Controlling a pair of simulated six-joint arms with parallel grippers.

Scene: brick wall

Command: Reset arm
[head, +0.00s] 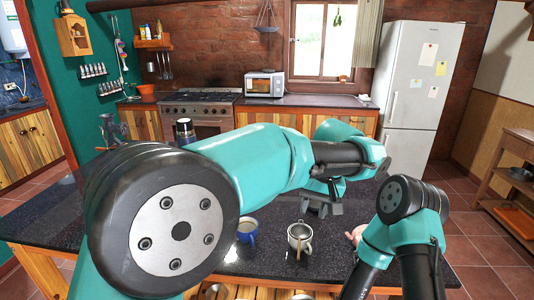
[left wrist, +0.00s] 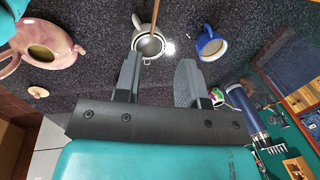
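My left gripper (head: 320,206) hangs above the dark counter in the head view, just behind the mugs. In the left wrist view its two fingers (left wrist: 157,75) stand apart with nothing between them. A pale mug (head: 300,230) with a thin brown stick in it stands below; it also shows beyond the fingers in the left wrist view (left wrist: 149,45). A blue mug (head: 247,231) stands beside it, also in the left wrist view (left wrist: 211,43). My right arm comes in at the lower right of the head view, but its gripper is not visible.
The dark counter (head: 50,218) carries a pink pot (left wrist: 40,42), partly hidden by my right arm in the head view. A steel-and-blue flask (left wrist: 249,122) stands on it too. A fridge (head: 418,85) and stove (head: 198,110) stand farther back.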

